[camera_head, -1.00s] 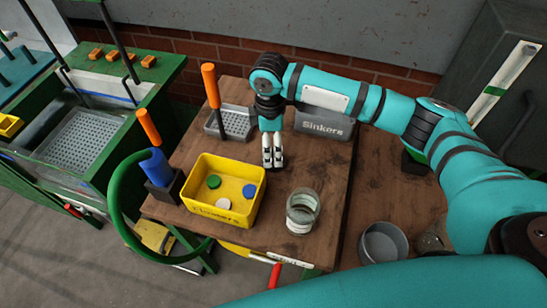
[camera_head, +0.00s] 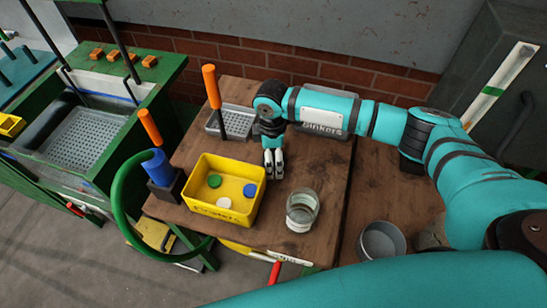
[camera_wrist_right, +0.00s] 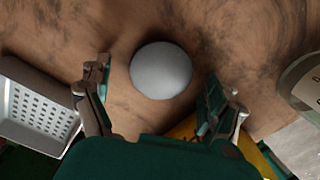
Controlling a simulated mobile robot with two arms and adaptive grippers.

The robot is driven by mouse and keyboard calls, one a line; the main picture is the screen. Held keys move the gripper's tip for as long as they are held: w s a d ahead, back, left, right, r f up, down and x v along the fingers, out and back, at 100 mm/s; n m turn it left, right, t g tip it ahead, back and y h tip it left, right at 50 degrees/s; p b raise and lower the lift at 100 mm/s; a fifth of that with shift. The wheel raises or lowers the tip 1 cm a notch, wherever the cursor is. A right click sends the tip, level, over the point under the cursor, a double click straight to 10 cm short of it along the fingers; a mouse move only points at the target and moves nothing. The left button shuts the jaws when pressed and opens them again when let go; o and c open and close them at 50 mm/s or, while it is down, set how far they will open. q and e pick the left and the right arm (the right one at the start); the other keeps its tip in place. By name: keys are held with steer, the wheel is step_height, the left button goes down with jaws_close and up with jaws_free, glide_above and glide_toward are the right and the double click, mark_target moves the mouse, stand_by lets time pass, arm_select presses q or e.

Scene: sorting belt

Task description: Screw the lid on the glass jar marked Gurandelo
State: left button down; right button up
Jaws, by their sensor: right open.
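The glass jar (camera_head: 302,210) stands upright and open-topped on the wooden table; no lid is on it, and its label is too small to read. Part of its round edge shows at the right of the wrist view (camera_wrist_right: 300,85). A plain pale grey disc (camera_wrist_right: 161,70), looking like a lid, lies on the wood in the wrist view. My right gripper (camera_head: 273,178) points down between the yellow bin and the jar. Its open fingers (camera_wrist_right: 165,98) are on either side of the disc's near part, with nothing between them gripped. The disc is hidden in the head view. My left gripper is out of view.
A yellow bin (camera_head: 208,212) left of my gripper holds green, blue and white discs. A perforated grey tray (camera_head: 236,122) and a grey Sinkers bin (camera_head: 322,125) stand behind. A round metal pan (camera_head: 382,241) is at right. A green-hosed blue tool (camera_head: 158,168) stands left.

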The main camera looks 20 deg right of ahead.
steer(key=shift+c, duration=0.5)
steer(key=c, duration=0.7)
step_height(320, 180, up, 10)
steer(key=b, duration=0.1)
